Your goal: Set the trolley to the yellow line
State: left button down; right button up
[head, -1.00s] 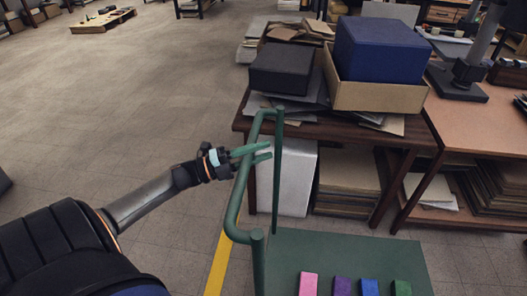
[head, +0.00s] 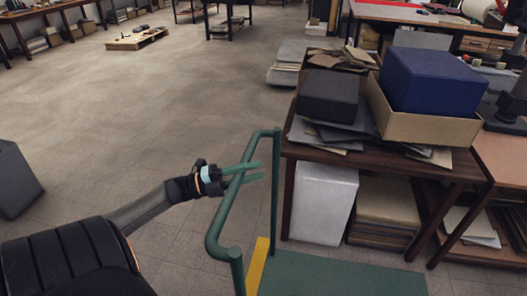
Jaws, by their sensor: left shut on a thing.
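The green trolley has a flat deck (head: 330,276) at the bottom of the head view and a tubular handle (head: 230,207) at its left end. My left gripper (head: 243,173) is shut on the handle's top bar, with its fingers on either side of the tube. The yellow line (head: 257,266) shows on the floor as a short strip between the handle posts, at the left edge of the deck. The rest of the line is hidden. My right gripper is not in view.
A wooden table (head: 330,148) with a blue box (head: 433,79) in a cardboard tray stands close behind the trolley. A white block (head: 323,203) stands under it. A dark grey block (head: 14,181) is at far left. Open floor lies left and ahead.

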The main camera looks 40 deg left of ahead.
pick_arm(q)
jog(key=s+a, duration=0.3)
jog(key=a, duration=0.2)
jog(key=shift+a, duration=0.15)
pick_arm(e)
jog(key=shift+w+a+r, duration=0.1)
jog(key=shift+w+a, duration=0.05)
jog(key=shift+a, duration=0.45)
pick_arm(q)
jog(key=c, duration=0.6)
grip_release()
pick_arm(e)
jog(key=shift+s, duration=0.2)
pick_arm(q)
jog(key=b+v, duration=0.2)
jog(key=v, duration=1)
jog(key=shift+s, duration=0.3)
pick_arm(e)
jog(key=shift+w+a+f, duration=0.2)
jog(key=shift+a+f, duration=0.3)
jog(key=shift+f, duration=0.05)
